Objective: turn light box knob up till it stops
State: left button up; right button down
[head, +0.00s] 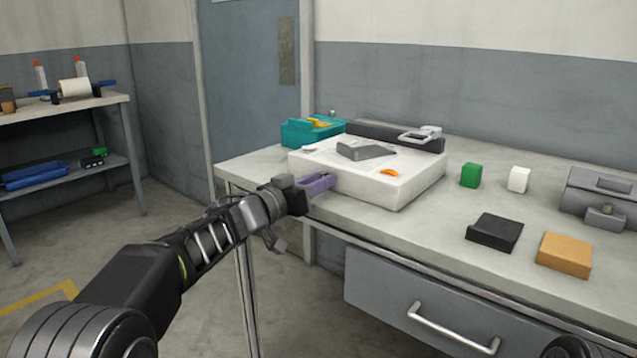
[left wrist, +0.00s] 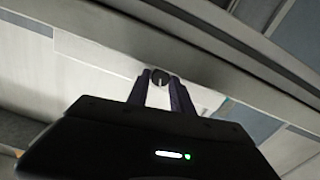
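The light box (head: 370,185) is a white slab on the table with a pale, glossy top. Its knob (left wrist: 160,77) shows in the left wrist view as a small dark disc with a light mark, on the box's side face. In the head view my left gripper (head: 322,182), with purple fingers, reaches the box's front left side and hides the knob. In the left wrist view the left gripper's fingers (left wrist: 160,84) flank the knob closely, with no clear gap, and look shut on it. My right gripper is out of view.
Green (head: 470,175) and white (head: 519,179) blocks, a black pad (head: 495,233) and an orange block (head: 565,254) are to the right.

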pick_arm(q)
grip_shut()
dwell(0.4)
jog(key=shift+m+p, duration=0.55)
jog(key=shift+m, duration=0.15)
jog(key=shift+m+p, duration=0.5)
jog(key=shift+m, duration=0.4)
jog(key=shift+m+p, duration=0.35)
jog(key=shift+m, duration=1.55)
jog(key=shift+f, duration=0.1)
jog(key=shift+o, duration=2.4)
grip_release()
